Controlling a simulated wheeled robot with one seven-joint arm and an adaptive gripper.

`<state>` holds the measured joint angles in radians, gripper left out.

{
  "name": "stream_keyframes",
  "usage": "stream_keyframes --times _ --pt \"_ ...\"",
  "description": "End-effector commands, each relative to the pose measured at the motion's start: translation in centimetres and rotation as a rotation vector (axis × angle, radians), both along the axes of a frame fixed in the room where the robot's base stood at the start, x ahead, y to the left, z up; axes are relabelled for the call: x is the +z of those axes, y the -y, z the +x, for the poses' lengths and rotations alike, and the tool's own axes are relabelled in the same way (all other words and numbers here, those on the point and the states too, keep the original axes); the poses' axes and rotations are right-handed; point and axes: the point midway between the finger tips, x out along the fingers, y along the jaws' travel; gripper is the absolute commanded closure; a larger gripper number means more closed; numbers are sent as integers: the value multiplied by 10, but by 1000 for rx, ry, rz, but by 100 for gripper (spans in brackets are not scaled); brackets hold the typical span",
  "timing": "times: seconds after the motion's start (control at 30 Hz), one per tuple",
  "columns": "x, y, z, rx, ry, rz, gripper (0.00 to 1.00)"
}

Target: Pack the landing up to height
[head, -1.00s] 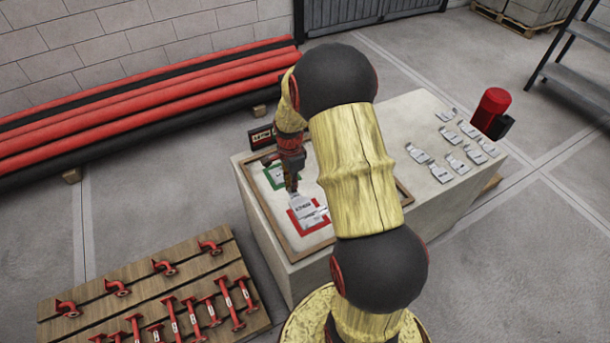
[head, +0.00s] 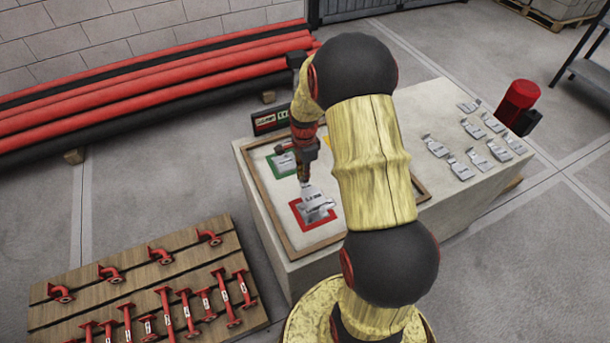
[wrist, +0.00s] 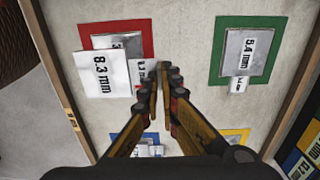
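My gripper (wrist: 163,72) is closed at the tab of a grey shim plate (wrist: 102,73) whose label looks like 8.3 mm. This plate also shows in the head view (head: 314,197), below my gripper (head: 304,182). It appears raised and overlaps another grey plate (wrist: 122,42) in the red-framed square (wrist: 149,30). The lower plate's label is mostly hidden. A 5.4 mm plate (wrist: 248,52) lies in the green-framed square (wrist: 218,50). Plates (wrist: 150,150) also lie in the blue-framed square (wrist: 118,142). The yellow-framed square (wrist: 243,134) is mostly hidden by my gripper.
Several loose shim plates (head: 470,152) lie at the right of the pale block (head: 440,100). A wooden frame (head: 256,200) borders the squares. A small sign (head: 270,121) stands behind. Red pipe fittings (head: 167,303) lie on a wooden board at left; red pipes (head: 150,85) line the wall.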

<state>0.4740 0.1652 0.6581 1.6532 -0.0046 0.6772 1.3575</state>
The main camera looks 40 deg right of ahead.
Motion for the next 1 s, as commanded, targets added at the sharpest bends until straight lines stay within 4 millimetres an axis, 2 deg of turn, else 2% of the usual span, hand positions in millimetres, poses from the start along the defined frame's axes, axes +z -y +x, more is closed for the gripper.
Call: stream_keyframes --times 0.27,1.0 --pt "1 -2 0 1 -1 0 100" --pt "-56 -2 1 1 -1 0 100"
